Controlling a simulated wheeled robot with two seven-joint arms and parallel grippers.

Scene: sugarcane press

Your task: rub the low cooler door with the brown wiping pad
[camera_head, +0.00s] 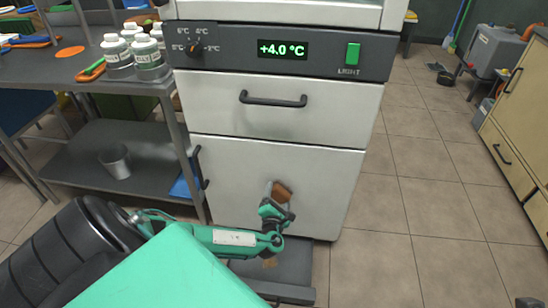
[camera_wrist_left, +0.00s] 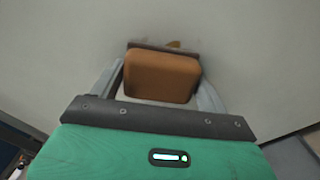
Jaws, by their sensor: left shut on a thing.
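The low cooler door (camera_head: 319,186) is the white lower panel of the cooler, below the drawer, and it is closed. My left gripper (camera_head: 277,200) is in front of the door's lower middle, shut on the brown wiping pad (camera_head: 283,191). In the left wrist view the pad (camera_wrist_left: 161,76) sits between the two grey fingers and faces the door surface (camera_wrist_left: 255,50). The pad looks close against the door; I cannot tell for sure that it touches. A small brownish mark (camera_wrist_left: 173,44) shows just past the pad. My right gripper is not in view.
The drawer (camera_head: 290,113) with a dark handle is above the door, under a panel reading +4.0 °C. A dark metal table (camera_head: 75,72) with white bottles (camera_head: 147,55) stands at left, a grey cup (camera_head: 116,161) on its shelf.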

